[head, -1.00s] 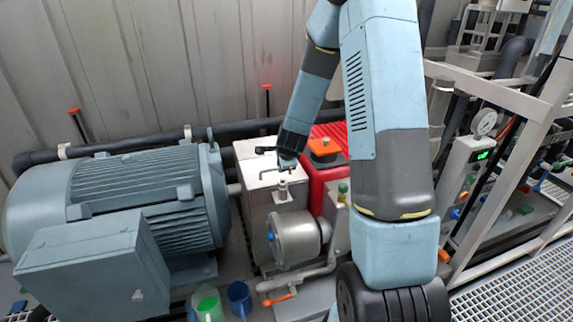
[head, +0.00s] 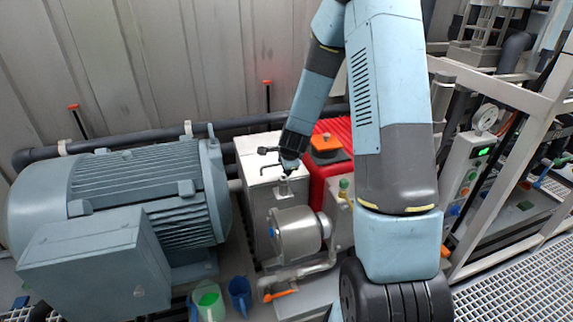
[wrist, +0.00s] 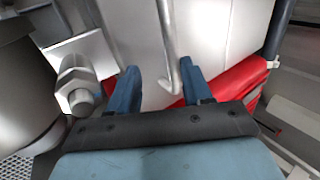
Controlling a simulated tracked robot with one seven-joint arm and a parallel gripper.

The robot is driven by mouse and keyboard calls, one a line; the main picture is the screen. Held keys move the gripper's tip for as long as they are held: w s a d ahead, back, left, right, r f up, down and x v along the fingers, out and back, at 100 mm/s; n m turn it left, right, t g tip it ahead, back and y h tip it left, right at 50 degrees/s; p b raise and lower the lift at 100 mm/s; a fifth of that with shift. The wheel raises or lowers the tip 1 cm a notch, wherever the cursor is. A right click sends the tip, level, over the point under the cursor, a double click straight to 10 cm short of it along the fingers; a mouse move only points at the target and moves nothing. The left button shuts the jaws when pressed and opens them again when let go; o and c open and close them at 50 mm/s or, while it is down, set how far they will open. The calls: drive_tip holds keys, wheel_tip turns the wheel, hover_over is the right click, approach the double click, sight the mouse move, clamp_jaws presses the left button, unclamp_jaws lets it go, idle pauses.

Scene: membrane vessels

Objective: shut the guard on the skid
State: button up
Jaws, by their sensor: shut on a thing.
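The guard appears to be the pale grey box-like cover (head: 254,158) on the skid, just right of the large motor. It also fills the middle of the wrist view as a pale panel (wrist: 215,35). A thin bent metal rod handle (wrist: 168,45) runs down that panel and hooks at its lower end. My gripper (head: 286,172) is at the cover's top. In the wrist view my gripper (wrist: 160,88) has its two blue fingers on either side of the handle's hooked end, shut on it. The exact contact is hard to see.
A large blue-grey motor (head: 150,195) stands left. A red housing (head: 320,170) with an orange top (head: 328,146) is close on the right. A round metal pump casing (head: 296,232) sits in front. A white frame (head: 500,92) rises right.

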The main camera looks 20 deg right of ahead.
drive_tip(key=shift+s+f, duration=0.45)
drive_tip(key=shift+r, duration=0.1)
drive_tip(key=shift+s+r, duration=0.2)
drive_tip(key=shift+r, duration=0.35)
drive_tip(key=v, duration=1.2)
drive_tip(key=shift+w+r, duration=0.2)
drive_tip(key=shift+r, duration=0.25)
drive_tip(key=shift+r, duration=0.1)
drive_tip(key=s+a+r+n+y, duration=0.2)
drive_tip(key=s+a+r+n, duration=0.1)
drive_tip(key=s+r+n, duration=0.85)
drive_tip(key=s+d+r+n+h, duration=0.1)
drive_tip(key=s+r+n, duration=0.2)
drive_tip(key=s, duration=0.4)
drive_tip(key=s+d+r+n+h, duration=0.1)
drive_tip(key=s+r+n, duration=0.2)
drive_tip(key=s+r, duration=0.3)
drive_tip(key=s, duration=0.2)
drive_tip(key=shift+s+g, duration=0.3)
drive_tip(key=shift+g, duration=0.1)
